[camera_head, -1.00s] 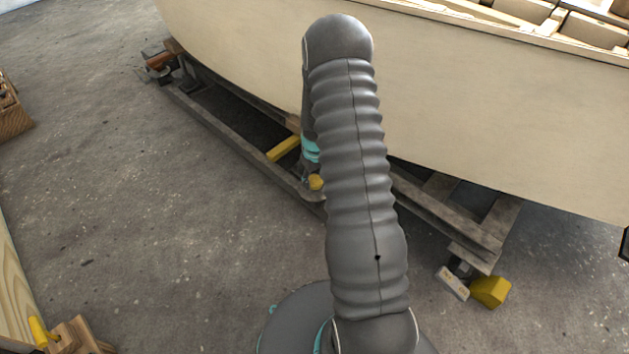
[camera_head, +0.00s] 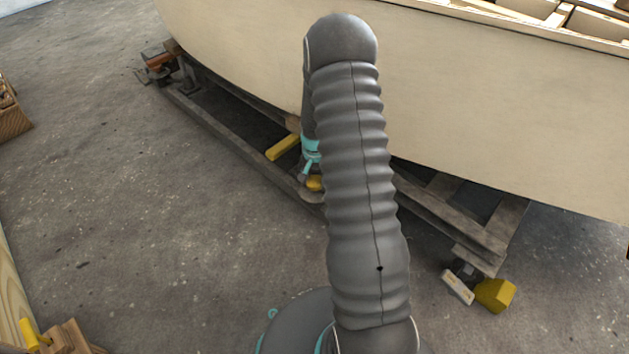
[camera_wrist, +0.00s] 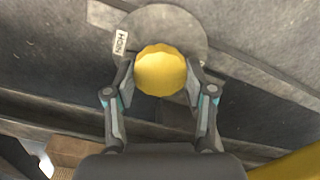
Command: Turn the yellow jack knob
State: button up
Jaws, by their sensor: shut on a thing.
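The yellow jack knob (camera_wrist: 160,71) is round with a faceted rim and sits in front of a grey round plate (camera_wrist: 170,20) in the wrist view. My gripper (camera_wrist: 160,80) has one finger on each side of the knob and is shut on it. In the head view a small part of the yellow knob (camera_head: 315,184) shows low beside my arm. The gripper (camera_head: 308,170) is mostly hidden there behind my grey ribbed arm.
The plywood hull (camera_head: 480,110) rests above a dark trailer frame (camera_head: 230,135). A yellow bar (camera_head: 283,147) lies by the frame near the gripper. A yellow block (camera_head: 495,295) stands at the lower right. The concrete floor on the left is largely clear.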

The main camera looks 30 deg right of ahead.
aim_at(315, 181)
jog(key=shift+m, duration=1.1)
jog(key=o, duration=1.2)
jog(key=shift+d, duration=0.1)
jog(key=shift+c, duration=0.2)
jog(key=shift+r, duration=0.4)
notch_tip(315, 181, up, 11)
jog(key=shift+r, duration=0.1)
